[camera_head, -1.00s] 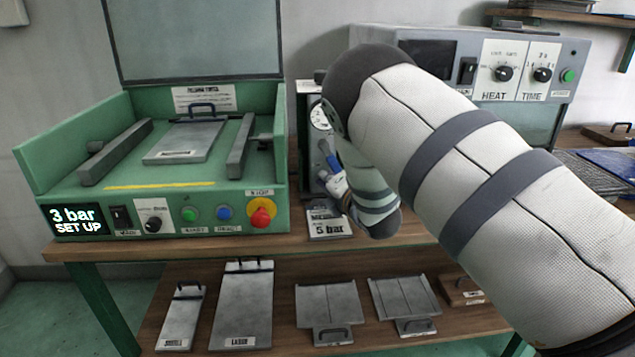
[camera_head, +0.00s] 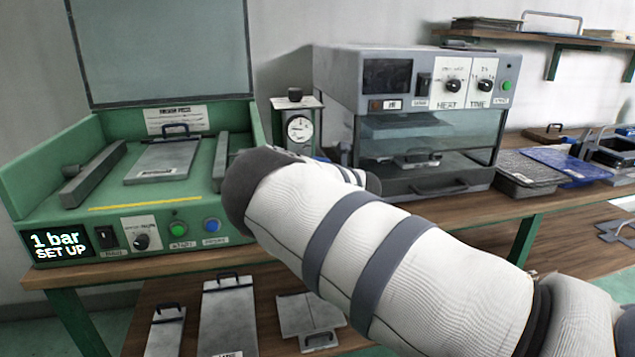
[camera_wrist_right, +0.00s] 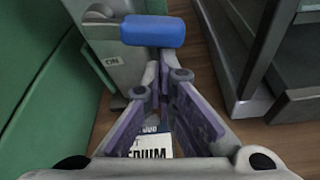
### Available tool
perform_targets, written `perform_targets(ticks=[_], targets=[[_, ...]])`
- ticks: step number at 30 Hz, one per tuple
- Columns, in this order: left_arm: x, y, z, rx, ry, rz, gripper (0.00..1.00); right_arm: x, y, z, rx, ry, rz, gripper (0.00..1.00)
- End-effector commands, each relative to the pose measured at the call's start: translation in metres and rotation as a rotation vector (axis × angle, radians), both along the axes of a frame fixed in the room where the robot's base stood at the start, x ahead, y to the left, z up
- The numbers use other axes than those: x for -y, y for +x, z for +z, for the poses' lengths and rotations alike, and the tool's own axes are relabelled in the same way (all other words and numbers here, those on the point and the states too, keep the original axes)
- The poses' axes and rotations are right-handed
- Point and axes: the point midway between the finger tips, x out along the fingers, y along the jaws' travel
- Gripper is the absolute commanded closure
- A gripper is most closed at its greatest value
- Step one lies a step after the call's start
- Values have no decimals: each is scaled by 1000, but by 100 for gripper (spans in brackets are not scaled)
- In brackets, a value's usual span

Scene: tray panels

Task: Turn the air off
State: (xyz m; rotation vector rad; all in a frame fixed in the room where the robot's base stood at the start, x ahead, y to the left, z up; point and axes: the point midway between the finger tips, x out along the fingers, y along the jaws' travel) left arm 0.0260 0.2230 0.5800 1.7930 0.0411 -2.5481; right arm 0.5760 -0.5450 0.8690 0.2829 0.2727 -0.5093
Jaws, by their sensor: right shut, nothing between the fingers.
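The air unit (camera_head: 300,110), a grey post with a round gauge (camera_head: 299,129) and a dark top knob, stands right of the green press. In the head view my right arm hides that gripper and most of the valve. The press display (camera_head: 60,243) reads 1 bar, SET UP. My left gripper is not in view.
The green press (camera_head: 35,185) is close left of the air unit. A grey heater (camera_head: 335,85) with HEAT and TIME dials stands close right. Below the valve, a partly covered label (camera_wrist_right: 152,148) shows "DIUM". Metal plates lie on the lower shelf.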

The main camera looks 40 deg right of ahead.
Motion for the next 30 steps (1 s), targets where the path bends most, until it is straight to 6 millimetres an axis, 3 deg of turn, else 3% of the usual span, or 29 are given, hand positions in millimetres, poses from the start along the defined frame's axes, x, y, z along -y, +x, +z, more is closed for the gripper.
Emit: perform_targets(ticks=[12, 30], targets=[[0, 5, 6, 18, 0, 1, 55, 7, -4, 12, 4, 4, 0, 100], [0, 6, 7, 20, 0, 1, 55, 7, -5, 13, 3, 5, 0, 100]])
